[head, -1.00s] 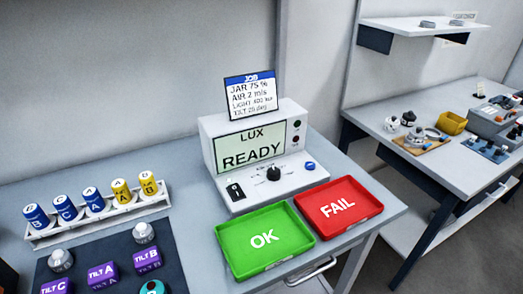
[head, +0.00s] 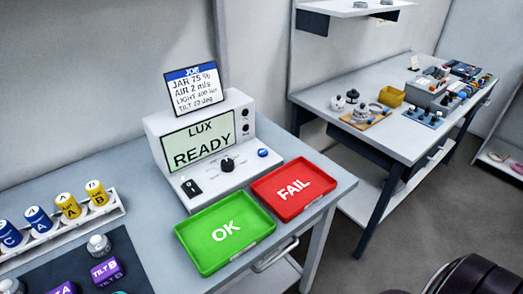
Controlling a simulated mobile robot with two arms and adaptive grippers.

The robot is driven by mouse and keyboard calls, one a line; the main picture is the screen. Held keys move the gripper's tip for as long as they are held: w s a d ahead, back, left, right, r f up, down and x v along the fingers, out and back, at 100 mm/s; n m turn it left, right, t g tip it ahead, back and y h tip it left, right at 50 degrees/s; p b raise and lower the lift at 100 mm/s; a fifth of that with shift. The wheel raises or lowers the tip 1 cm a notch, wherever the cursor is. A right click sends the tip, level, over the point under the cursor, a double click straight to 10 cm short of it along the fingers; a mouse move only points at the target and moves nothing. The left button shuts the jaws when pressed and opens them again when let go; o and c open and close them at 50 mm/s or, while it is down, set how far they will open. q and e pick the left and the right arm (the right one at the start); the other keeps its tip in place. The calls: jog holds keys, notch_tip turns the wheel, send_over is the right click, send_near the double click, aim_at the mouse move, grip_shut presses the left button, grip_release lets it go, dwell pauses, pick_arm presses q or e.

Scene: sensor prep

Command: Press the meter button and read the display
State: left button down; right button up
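The white meter (head: 165,135) stands at the back of the near table. Its display (head: 199,140) reads "LUX" and "READY". A blue button (head: 263,153) sits at the right of its sloped front panel. A job card (head: 194,88) on top reads JAR 75 %, AIR 2 m/s, LIGHT 400 lux (number small), and a TILT line in degrees. Nothing touches the meter's front. Neither gripper shows in the head view.
A green OK tray (head: 205,259) and a red FAIL tray (head: 283,213) lie before the meter. A rack (head: 60,236) of blue and yellow jars and a dark mat (head: 130,263) are at left. A second table (head: 335,98) with parts stands at right, beyond open floor.

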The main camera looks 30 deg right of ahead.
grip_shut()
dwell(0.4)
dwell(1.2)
